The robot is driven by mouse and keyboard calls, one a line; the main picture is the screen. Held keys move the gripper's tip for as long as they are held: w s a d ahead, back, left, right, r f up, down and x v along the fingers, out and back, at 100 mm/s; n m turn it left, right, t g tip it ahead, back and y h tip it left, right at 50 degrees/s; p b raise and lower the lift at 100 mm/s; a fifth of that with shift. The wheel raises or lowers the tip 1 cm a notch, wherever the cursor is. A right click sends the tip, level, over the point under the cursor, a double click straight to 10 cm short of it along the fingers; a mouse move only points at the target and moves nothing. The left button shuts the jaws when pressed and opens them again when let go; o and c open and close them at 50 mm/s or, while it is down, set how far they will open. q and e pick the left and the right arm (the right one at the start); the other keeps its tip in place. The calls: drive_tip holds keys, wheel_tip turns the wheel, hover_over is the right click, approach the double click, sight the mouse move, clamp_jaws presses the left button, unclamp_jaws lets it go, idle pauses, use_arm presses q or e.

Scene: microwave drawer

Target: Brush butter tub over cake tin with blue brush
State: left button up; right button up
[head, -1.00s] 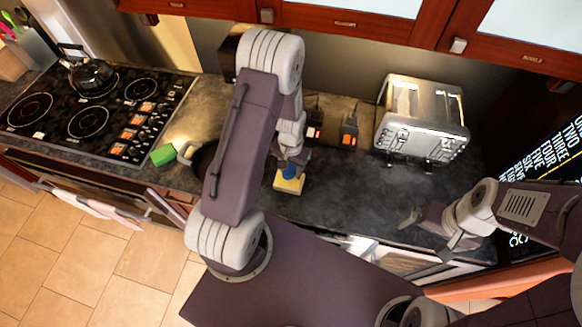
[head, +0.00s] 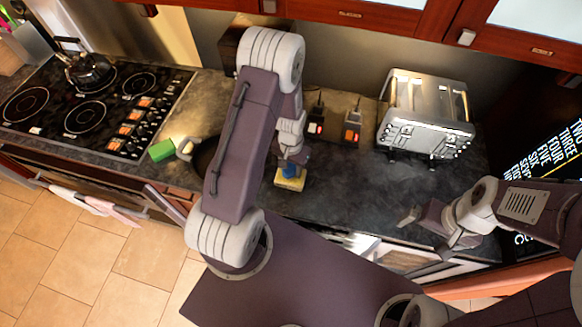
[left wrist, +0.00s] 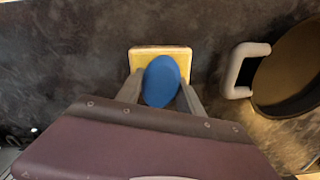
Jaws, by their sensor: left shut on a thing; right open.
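The blue brush (head: 290,172) is held in my left gripper (head: 292,163). In the left wrist view the blue brush (left wrist: 161,82) sits between the two fingers, over a yellow butter tub (left wrist: 143,57) with a pale rim. I cannot tell whether the brush touches the butter. In the head view the butter tub (head: 289,184) stands on the counter below the brush. A dark round tin (head: 204,155) with a grey handle is partly hidden behind my left arm; this tin (left wrist: 290,75) lies to the right in the left wrist view. My right gripper (head: 425,234) is open and empty near the counter's front edge.
A black cooktop (head: 95,103) with a kettle (head: 88,72) is at left. A green block (head: 161,151) lies beside the tin handle. A toaster (head: 425,115) stands at the back right. The counter (head: 350,190) between tub and right gripper is clear.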

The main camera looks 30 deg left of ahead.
sight(291, 166)
use_arm(q)
drive_tip(key=shift+f+b, duration=0.35)
drive_tip(key=shift+f, duration=0.15)
drive_tip(key=shift+s, duration=0.1)
idle(1.1)
wheel_tip(291, 166, up, 7)
drive_tip(key=p, duration=0.6)
idle(0.6)
